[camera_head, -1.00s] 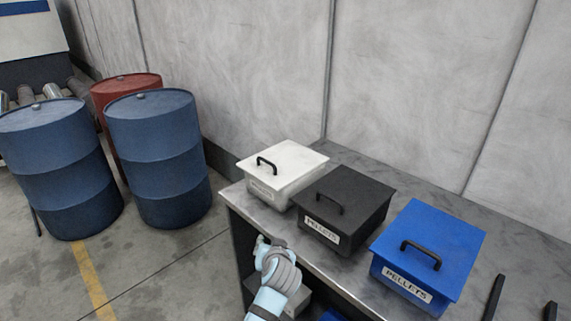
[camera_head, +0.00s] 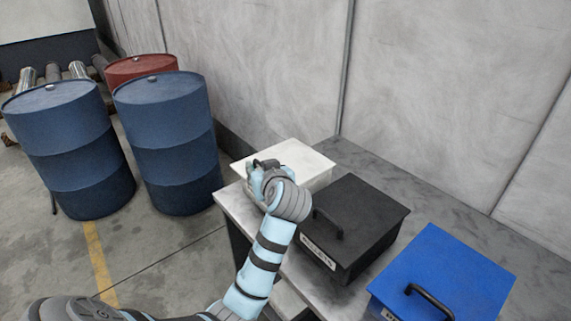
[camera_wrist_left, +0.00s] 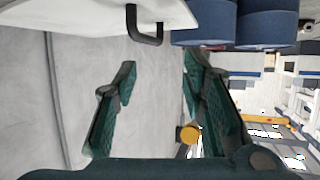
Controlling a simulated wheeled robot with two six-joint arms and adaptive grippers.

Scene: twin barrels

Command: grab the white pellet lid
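The white pellet lid (camera_head: 308,158) sits on its box at the far left end of the table in the head view. My left gripper (camera_head: 264,166) is in front of the lid's near left part and hides most of its handle. In the left wrist view, the white lid (camera_wrist_left: 85,14) shows at the top with its black handle (camera_wrist_left: 147,38) hanging into view. The left gripper's two fingers (camera_wrist_left: 155,95) are spread apart with nothing between them, and the handle is beyond the fingertips. My right gripper is not seen.
A black box (camera_head: 362,220) and a blue box (camera_head: 445,275) stand in a row on the grey table (camera_head: 480,222), right of the white one. A concrete wall (camera_head: 430,90) rises behind. Blue barrels (camera_head: 170,140) stand on the floor at left.

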